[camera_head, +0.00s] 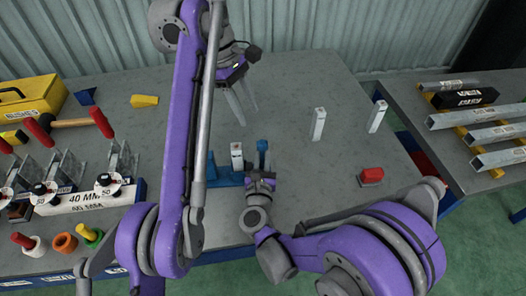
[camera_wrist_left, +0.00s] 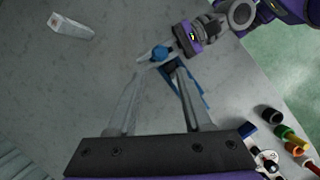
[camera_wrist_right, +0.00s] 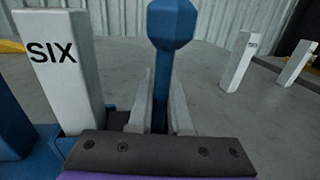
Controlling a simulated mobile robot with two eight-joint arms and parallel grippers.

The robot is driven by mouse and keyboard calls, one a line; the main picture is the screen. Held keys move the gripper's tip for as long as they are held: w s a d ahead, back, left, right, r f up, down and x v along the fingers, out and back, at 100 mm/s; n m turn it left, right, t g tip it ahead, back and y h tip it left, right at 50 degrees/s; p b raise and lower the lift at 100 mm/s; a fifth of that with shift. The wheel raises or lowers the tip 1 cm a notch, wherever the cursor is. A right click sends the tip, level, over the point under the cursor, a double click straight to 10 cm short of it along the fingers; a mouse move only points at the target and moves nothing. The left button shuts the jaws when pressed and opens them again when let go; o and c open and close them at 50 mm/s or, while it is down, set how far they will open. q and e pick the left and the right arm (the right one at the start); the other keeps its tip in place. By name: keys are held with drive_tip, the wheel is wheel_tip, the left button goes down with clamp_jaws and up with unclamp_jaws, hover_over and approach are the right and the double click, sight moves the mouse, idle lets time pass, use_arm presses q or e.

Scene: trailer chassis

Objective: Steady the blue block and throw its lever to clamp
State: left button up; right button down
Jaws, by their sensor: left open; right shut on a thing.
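The blue block (camera_head: 226,178) sits on the grey bench near its front edge, partly hidden behind my left arm. A white post marked SIX (camera_wrist_right: 62,75) stands upright in it. Its blue lever (camera_head: 262,147) stands upright beside the post, its knob (camera_wrist_right: 172,25) on top; the knob also shows in the left wrist view (camera_wrist_left: 160,53). My right gripper (camera_wrist_right: 160,100) is shut on the lever's shaft below the knob. My left gripper (camera_head: 248,114) is open and empty above the bench, behind the block; its fingers (camera_wrist_left: 158,85) point down, apart from the block.
Two white posts (camera_head: 319,124) (camera_head: 377,116) stand on the right, and a red item (camera_head: 371,175) lies nearer. At the left are a hammer (camera_head: 75,122), clamps and a yellow bushes box (camera_head: 32,98). A side table (camera_head: 450,110) holds metal bars. The bench behind the posts is clear.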

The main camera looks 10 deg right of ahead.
use_arm(q)
drive_tip(key=shift+a+r, duration=0.1)
drive_tip(key=c, duration=0.5)
drive_tip(key=shift+w+a+r+n, duration=0.15)
drive_tip(key=shift+r+n, duration=0.05)
drive_tip(key=shift+n, duration=0.3)
drive_tip(key=shift+c, duration=1.1)
drive_tip(key=shift+a+r+n+t+h, duration=0.5)
drive_tip(key=shift+n+t+h, duration=0.15)
drive_tip(key=shift+n, duration=0.25)
clamp_jaws()
drive_tip(key=s+a+f+n+t+h, duration=0.3)
drive_tip(key=s+a+n+t, duration=0.1)
drive_tip(key=s+n, duration=0.3)
drive_tip(key=shift+a+n, duration=0.7)
drive_tip(key=shift+n, duration=0.4)
drive_tip(key=shift+f+t, duration=0.1)
drive_tip(key=shift+t, duration=0.15)
